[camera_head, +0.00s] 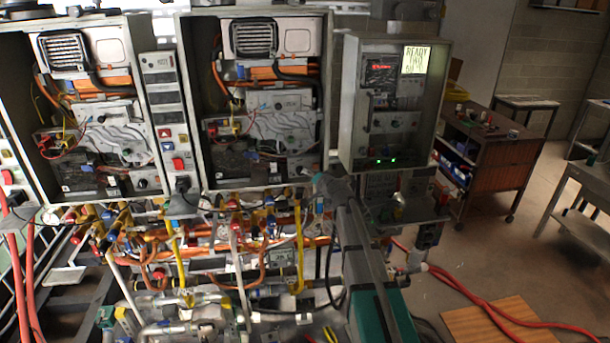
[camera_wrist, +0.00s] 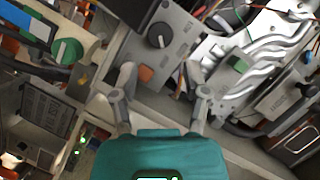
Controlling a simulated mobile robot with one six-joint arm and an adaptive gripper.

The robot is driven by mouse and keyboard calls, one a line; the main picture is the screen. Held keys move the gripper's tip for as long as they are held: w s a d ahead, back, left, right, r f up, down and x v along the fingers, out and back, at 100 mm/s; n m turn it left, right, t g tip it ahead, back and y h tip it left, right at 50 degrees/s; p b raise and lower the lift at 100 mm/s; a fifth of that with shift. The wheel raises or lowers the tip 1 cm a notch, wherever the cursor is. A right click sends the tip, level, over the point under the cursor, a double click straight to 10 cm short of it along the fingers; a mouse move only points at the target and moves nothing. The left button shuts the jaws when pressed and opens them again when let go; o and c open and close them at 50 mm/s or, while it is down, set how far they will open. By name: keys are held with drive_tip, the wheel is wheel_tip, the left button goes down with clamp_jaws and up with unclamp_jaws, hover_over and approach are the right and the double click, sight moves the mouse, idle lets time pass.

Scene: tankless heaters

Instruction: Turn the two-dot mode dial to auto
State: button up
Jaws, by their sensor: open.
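In the wrist view, a round black dial (camera_wrist: 160,35) with a pale pointer line sits on a grey panel, just ahead of my gripper (camera_wrist: 157,80). A green knob (camera_wrist: 67,52) is to the left. I cannot make out dot marks or an auto label on either dial, so I cannot tell which is the two-dot one. My gripper is open, its two grey fingers apart, with no dial between the tips. In the head view, my arm reaches up toward the lower edge of the middle heater cabinet; the fingertips are not clear there.
In the wrist view, a small orange part (camera_wrist: 145,73) shows near the left finger. In the head view, a control box (camera_head: 347,105) with green lights stands right of the open heater cabinets. Pipes and valves crowd below. A wooden bench (camera_head: 490,155) stands at right.

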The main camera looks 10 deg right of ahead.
sight(300, 171)
drive_tip(key=b+x, duration=0.1)
drive_tip(key=x, duration=0.6)
drive_tip(key=shift+w+a, duration=0.1)
